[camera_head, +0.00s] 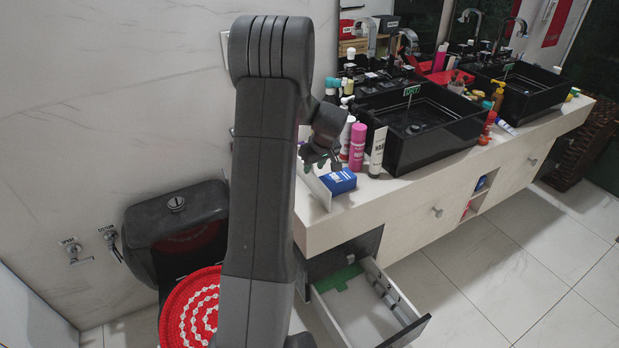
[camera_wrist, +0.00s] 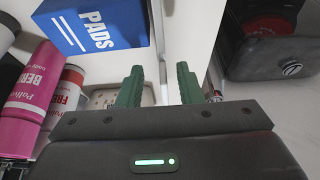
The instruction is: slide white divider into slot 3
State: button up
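A thin white panel (camera_head: 317,187), apparently the white divider, stands upright at the left end of the counter beside a blue box. In the wrist view a pale thin edge (camera_wrist: 158,45), likely the same panel, runs up from the gap between my fingers. My gripper (camera_head: 319,164) is above the counter end, close to the panel; its green fingers are apart in the wrist view (camera_wrist: 160,86), with no visible contact. The drawer (camera_head: 361,312) under the counter is pulled open. Dark slotted pieces (camera_head: 388,292) show along its inside; I cannot tell which is slot 3.
The blue PADS box (camera_head: 338,181) is close to the panel, with a pink bottle (camera_head: 357,147) and a white tube (camera_head: 377,152) near it. A green piece (camera_head: 340,278) lies in the drawer. A black toilet (camera_head: 178,222) is at left. Floor in front is clear.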

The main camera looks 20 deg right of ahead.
aim_at(312, 171)
jog(key=shift+p+x, duration=0.5)
jog(key=shift+x, duration=2.1)
jog(key=shift+s+a, duration=0.1)
grip_shut()
